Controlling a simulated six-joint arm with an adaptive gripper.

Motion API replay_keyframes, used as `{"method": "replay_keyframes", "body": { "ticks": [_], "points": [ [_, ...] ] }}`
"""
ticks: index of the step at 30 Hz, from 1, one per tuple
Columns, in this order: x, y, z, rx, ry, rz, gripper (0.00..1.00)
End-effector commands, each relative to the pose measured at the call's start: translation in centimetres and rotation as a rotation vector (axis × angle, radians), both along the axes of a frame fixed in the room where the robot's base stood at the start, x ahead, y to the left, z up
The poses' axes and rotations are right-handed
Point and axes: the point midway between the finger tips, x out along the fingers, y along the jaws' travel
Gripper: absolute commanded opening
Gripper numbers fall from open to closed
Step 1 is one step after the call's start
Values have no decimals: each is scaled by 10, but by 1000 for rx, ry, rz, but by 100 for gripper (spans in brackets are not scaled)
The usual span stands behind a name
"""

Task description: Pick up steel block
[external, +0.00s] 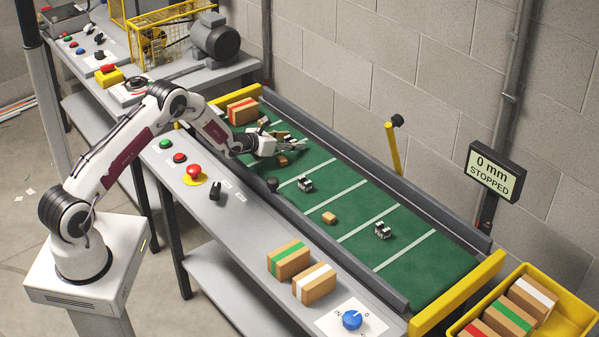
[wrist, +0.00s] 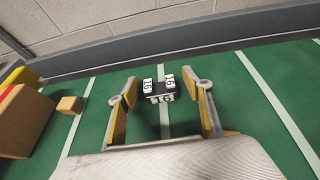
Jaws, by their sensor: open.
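In the wrist view a small dark block with white faces marked "16" (wrist: 161,98) sits on the green belt, over a white line. It looks like the steel block, though its material is hard to confirm. My gripper (wrist: 166,88) is open, with one tan-padded finger on each side of the block in the picture; I see no contact. Two similar dark-and-white blocks, one nearer the middle (external: 305,184) and one farther right (external: 382,231), stand on the belt.
A red-striped carton (external: 242,111) and a small tan box (wrist: 71,104) are left of my gripper. Another small tan box (external: 329,218) lies mid-belt. Dark rails (external: 360,163) border the belt (external: 440,268). A sign (external: 494,171) reads "0 mm STOPPED".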

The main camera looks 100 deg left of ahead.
Motion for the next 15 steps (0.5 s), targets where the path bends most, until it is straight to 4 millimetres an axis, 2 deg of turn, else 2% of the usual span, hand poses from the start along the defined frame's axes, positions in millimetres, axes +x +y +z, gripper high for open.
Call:
{"method": "replay_keyframes", "body": {
  "ticks": [4, 5, 10, 15],
  "points": [
    [0, 0, 0, 0, 0, 0, 50],
    [0, 0, 0, 0, 0, 0, 45],
    [0, 0, 0, 0, 0, 0, 1],
    [0, 0, 1, 2, -2, 0, 1]
  ]
}}
